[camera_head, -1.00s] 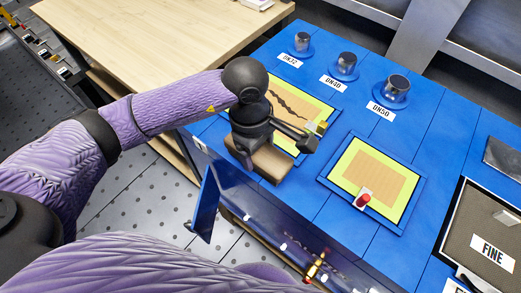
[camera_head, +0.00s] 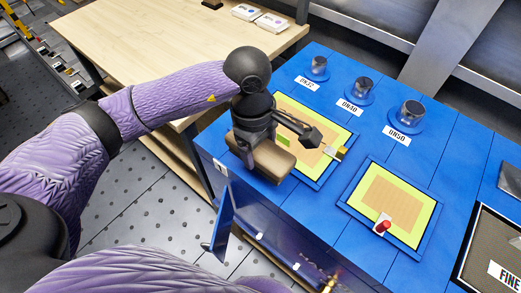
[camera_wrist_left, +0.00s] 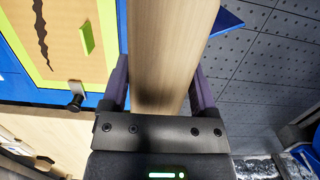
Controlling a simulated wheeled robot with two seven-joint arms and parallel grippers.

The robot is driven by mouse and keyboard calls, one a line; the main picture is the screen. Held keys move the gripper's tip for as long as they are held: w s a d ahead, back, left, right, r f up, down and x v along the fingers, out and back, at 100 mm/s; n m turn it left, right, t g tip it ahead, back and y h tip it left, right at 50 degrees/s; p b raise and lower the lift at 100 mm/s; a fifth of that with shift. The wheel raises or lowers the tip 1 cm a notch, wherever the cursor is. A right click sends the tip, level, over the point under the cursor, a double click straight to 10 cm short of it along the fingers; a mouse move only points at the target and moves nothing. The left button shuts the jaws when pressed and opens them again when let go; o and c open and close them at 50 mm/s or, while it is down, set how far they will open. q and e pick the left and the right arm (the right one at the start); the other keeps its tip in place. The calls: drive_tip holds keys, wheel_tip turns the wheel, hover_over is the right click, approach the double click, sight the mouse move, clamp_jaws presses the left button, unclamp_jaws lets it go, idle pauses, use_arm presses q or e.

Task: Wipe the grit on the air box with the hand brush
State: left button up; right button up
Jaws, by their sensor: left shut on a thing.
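My left gripper (camera_head: 252,145) is shut on a pale wooden block-like piece (camera_head: 266,161), which looks like the hand brush's body. The wood also fills the middle of the left wrist view (camera_wrist_left: 172,55), between both fingers; no bristles show. It is at the near left edge of a yellow-bordered tan panel (camera_head: 335,129) on the blue bench; contact cannot be told. In the left wrist view, this panel bears a dark wavy streak (camera_wrist_left: 41,35) and a green strip (camera_wrist_left: 86,37). Whether the streak is grit, and which part is the air box, is unclear. My right gripper is out of view.
A second yellow-bordered panel (camera_head: 395,203) has a red knob (camera_head: 383,226). Three round metal fittings, DN32 (camera_head: 319,67), DN40 (camera_head: 362,88) and DN50 (camera_head: 411,112), stand behind. A blue flap (camera_head: 222,222) hangs open at the bench front. A wooden table (camera_head: 155,50) is at the back left.

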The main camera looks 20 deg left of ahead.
use_arm(q)
drive_tip(key=shift+r+p, duration=0.95)
drive_tip(key=shift+r, duration=0.8)
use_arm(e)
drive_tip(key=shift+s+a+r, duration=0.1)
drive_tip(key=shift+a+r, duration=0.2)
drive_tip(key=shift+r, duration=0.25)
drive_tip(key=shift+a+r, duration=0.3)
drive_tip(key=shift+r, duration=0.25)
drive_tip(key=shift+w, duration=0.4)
